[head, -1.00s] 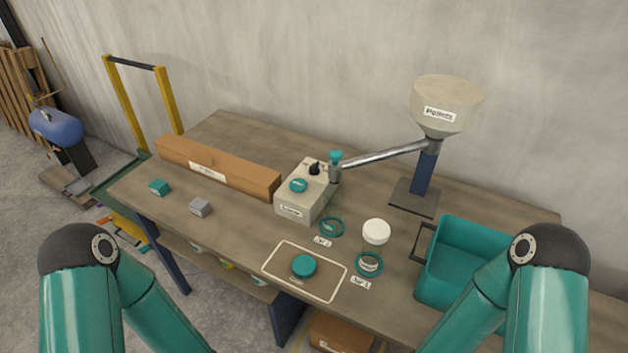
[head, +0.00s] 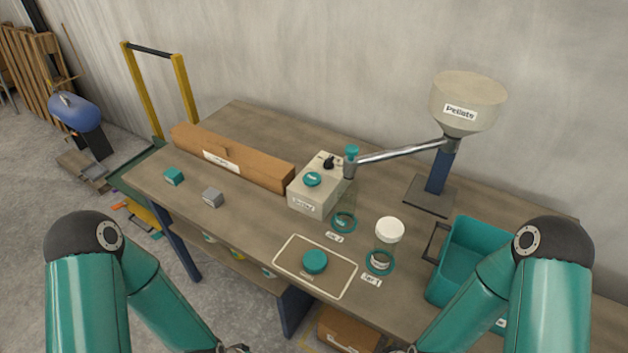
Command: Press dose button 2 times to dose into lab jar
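A beige dosing box (head: 311,200) stands mid-table with a round teal button (head: 312,179) and a black knob (head: 329,162) on top. Beside it, a teal-capped outlet (head: 351,158) ends the metal tube from the hopper. Below the outlet, a faint clear jar (head: 347,202) appears to stand in a teal ring (head: 343,222). Another clear jar with a white top (head: 389,230) stands at a second teal ring (head: 380,263). I cannot tell from the labels which is the lab jar. My grippers are below the frame; only small dark wrist parts show at the bottom edge.
A pellet hopper (head: 467,100) stands at the back right, a teal bin (head: 458,267) at the right. A round teal piece (head: 315,261) lies on an outlined mat (head: 290,243). A long brown box (head: 240,160), a teal cube (head: 174,176) and a grey cube (head: 213,197) lie left.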

